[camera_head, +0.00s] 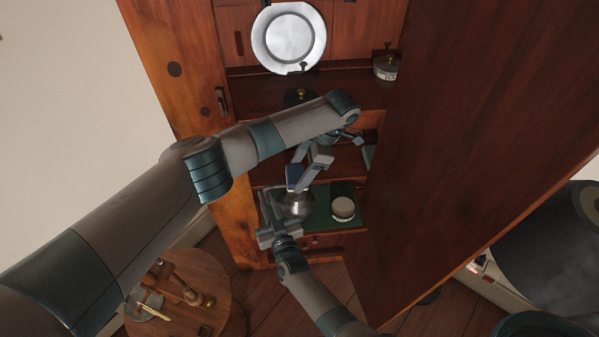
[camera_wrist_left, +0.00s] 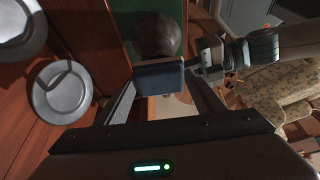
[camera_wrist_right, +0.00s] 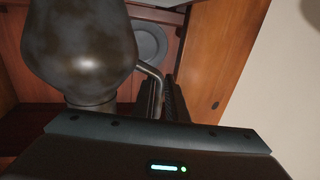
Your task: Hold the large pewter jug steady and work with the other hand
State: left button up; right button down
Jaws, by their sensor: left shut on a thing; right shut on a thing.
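The large pewter jug (camera_head: 298,206) stands on a green mat (camera_head: 320,222) on the low shelf, its round body partly hidden by my grippers. My right gripper (camera_head: 268,222) is beside it on the left. In the right wrist view the fingers (camera_wrist_right: 162,98) are shut on the jug's thin curved handle (camera_wrist_right: 152,73), with the mottled jug body (camera_wrist_right: 80,45) close by. My left gripper (camera_head: 300,176) is above the jug, shut on a blue block (camera_wrist_left: 160,76). In the left wrist view the block overlaps the jug (camera_wrist_left: 157,36); I cannot tell whether they touch.
A pale round tin (camera_head: 343,208) sits right of the jug on the mat. A large wooden door panel (camera_head: 470,120) closes off the right side. A pewter plate (camera_head: 289,37) stands on the upper shelf. A round wooden stool (camera_head: 205,285) with small items is at lower left.

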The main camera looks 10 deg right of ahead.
pick_arm(q)
jog(key=shift+w+f, duration=0.1)
jog(key=shift+w, duration=0.2)
jog(key=shift+w+a+r, duration=0.15)
jog(key=shift+w+r, duration=0.05)
jog(key=shift+w+r, duration=0.1)
jog(key=shift+s+f, duration=0.3)
jog(key=shift+s, duration=0.75)
